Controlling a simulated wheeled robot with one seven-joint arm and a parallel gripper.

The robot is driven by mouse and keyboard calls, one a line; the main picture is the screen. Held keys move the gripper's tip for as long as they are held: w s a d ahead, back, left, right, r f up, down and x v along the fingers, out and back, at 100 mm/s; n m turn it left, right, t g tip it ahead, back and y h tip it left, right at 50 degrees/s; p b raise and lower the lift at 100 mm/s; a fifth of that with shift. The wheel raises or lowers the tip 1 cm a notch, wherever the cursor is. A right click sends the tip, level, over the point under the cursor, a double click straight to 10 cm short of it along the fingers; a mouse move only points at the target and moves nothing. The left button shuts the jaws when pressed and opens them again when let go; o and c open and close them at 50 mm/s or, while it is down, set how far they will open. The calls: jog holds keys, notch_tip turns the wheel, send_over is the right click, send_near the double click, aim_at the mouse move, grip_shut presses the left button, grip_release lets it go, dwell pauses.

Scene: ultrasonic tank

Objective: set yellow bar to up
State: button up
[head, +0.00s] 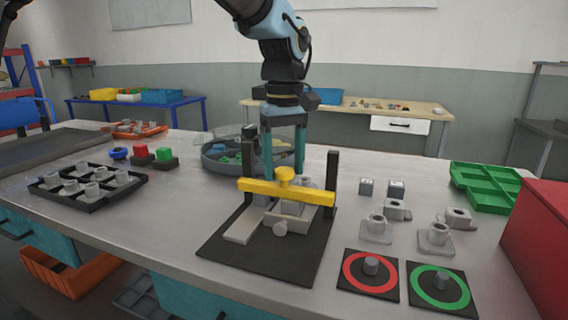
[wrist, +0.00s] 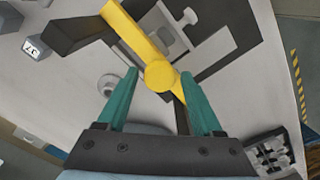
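The yellow bar (head: 310,194) lies across two dark posts, well below their tops, over a small grey fixture on a black base plate (head: 295,262). A round yellow knob (head: 285,174) stands at the bar's middle. In the wrist view the bar (wrist: 126,26) runs diagonally, and its knob (wrist: 160,76) appears between my fingertips. My gripper (head: 283,163) points down at the knob, with its teal fingers apart. In the wrist view my gripper (wrist: 160,73) shows gaps on both sides of the knob. I cannot tell exactly how far down the fingertips reach beside it.
A round grey tray (head: 215,158) stands behind the fixture. Left is a black rack (head: 60,200) of grey parts. Right are loose grey parts, red-ring (head: 370,290) and green-ring (head: 418,296) pads, a green tray (head: 490,203) and a red box (head: 540,235).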

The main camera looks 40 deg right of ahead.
grip_shut()
dwell(0.3)
dwell(0.8)
